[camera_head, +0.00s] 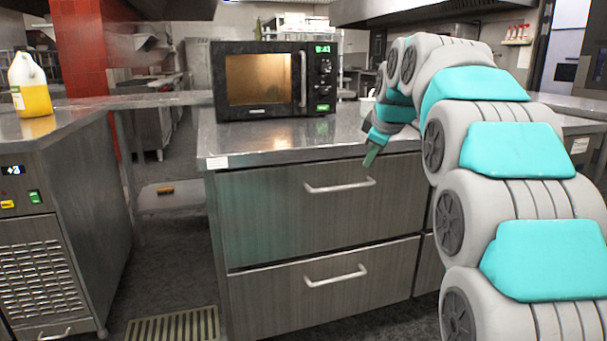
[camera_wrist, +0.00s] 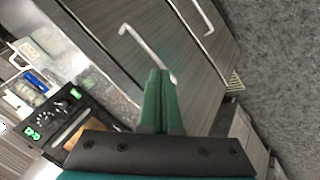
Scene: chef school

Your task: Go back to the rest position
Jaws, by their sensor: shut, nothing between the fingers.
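My gripper (camera_head: 371,157) is at the end of my raised grey and turquoise arm, in front of the steel counter (camera_head: 240,141) and near the upper drawer handle (camera_head: 339,186). Its green fingers are together and empty; they also show in the wrist view (camera_wrist: 159,75). In the wrist view the upper handle (camera_wrist: 146,50) passes behind the fingertips; I cannot tell the exact gap. Both drawers, the upper one (camera_head: 270,215) and the lower one (camera_head: 300,299), look closed.
A black microwave (camera_head: 258,80) with a lit window stands on the counter. A jug of yellow liquid (camera_head: 30,85) stands on the left worktop. A low shelf (camera_head: 170,196) holds a small brown item. A floor grate (camera_head: 175,327) lies in the aisle, which is otherwise clear.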

